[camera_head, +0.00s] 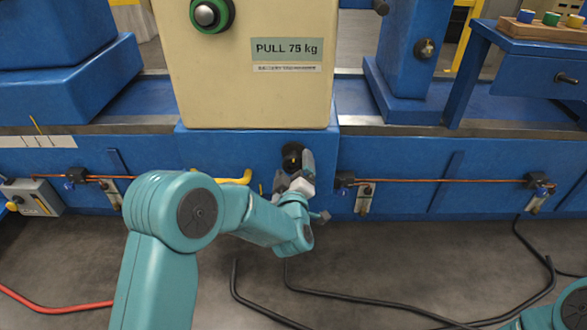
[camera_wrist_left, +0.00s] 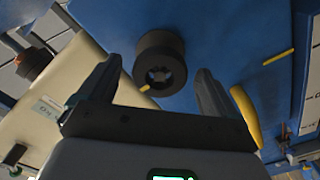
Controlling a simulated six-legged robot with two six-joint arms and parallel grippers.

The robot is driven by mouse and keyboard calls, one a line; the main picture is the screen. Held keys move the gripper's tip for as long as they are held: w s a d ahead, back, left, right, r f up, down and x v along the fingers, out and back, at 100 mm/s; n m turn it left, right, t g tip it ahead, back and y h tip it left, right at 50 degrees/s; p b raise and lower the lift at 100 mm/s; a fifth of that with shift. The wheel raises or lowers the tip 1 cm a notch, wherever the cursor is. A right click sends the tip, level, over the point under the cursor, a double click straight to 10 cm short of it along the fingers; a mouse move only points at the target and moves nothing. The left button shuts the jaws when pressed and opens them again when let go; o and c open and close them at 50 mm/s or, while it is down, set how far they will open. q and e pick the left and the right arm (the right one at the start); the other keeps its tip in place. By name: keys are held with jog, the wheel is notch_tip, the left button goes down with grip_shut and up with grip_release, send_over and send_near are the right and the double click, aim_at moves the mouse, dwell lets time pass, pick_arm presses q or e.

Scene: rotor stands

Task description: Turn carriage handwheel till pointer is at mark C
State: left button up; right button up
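A black round knob (camera_head: 293,151), which looks like the carriage handwheel or its hub, sits on the front of the blue carriage base (camera_head: 230,146). In the left wrist view it is a dark cylinder (camera_wrist_left: 161,64) with a recessed centre. My left gripper (camera_head: 297,167) is right at it in the head view. In the wrist view its two fingers (camera_wrist_left: 158,74) are spread, with the knob beyond and between them; I cannot tell whether they touch it. My right gripper is out of view.
A yellow curved handle (camera_head: 236,179) sticks out left of the knob and also shows in the wrist view (camera_wrist_left: 246,115). A copper pipe (camera_head: 450,181) runs along the blue bed. Black cables (camera_head: 380,312) and a red hose (camera_head: 50,306) lie on the floor.

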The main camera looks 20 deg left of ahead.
pick_arm(q)
jog(key=shift+b+v, duration=0.55)
jog(key=shift+v, duration=0.65)
jog(key=shift+s+d, duration=0.1)
jog(key=shift+s, duration=0.45)
jog(key=b, duration=0.2)
send_near(294, 167)
jog(key=shift+s, duration=0.2)
